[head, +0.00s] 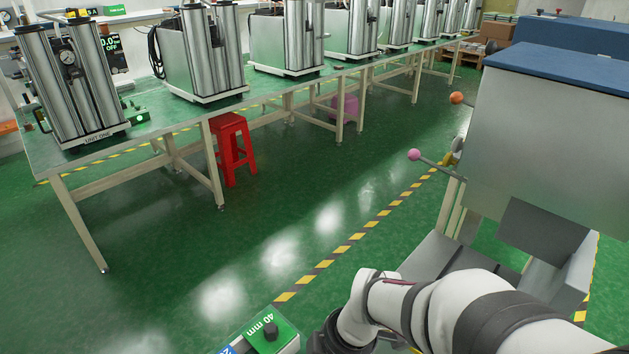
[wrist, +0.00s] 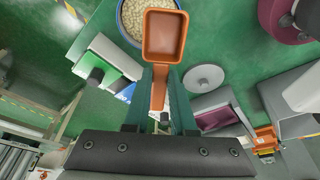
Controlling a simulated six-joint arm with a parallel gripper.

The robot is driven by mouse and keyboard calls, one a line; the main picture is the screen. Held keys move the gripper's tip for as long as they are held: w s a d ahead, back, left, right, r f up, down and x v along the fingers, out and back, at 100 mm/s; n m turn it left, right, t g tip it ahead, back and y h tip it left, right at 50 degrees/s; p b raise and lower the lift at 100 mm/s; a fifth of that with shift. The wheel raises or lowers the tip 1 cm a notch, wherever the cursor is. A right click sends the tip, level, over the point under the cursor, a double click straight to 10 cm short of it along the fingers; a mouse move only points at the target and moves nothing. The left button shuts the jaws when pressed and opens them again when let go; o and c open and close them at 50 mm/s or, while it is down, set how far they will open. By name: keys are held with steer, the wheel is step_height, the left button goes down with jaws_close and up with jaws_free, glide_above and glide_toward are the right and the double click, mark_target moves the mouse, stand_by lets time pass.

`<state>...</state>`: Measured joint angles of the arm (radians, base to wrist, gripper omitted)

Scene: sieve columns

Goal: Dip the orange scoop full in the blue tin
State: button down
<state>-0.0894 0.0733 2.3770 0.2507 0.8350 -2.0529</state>
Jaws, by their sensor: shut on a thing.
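The orange scoop (wrist: 178,36) is in the wrist view, its bowl toward the top and its handle running down between my fingers. Its bowl looks empty. My gripper (wrist: 159,92) is shut on the scoop's handle. The blue tin (wrist: 121,30), round and holding many pale pellets, is at the top of the wrist view. The scoop's bowl overlaps part of the tin in this view, and I cannot tell its height above the pellets. Neither the scoop, the tin nor my gripper's fingers can be made out in the head view.
A green block with a dark knob (head: 270,331) stands at the bottom of the head view. In the wrist view, a grey round lid (wrist: 203,78) lies right of the scoop, and a dark red round thing (wrist: 288,22) is at the upper right. A grey machine (head: 545,130) stands at right.

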steer(key=n, duration=0.1)
steer(key=w+a+r+n+g+y, duration=0.1)
steer(key=shift+w+n, duration=0.3)
steer(key=shift+f, duration=4.45)
step_height(320, 180, up, 9)
steer(key=h, duration=0.3)
steer(key=shift+t+h, duration=0.4)
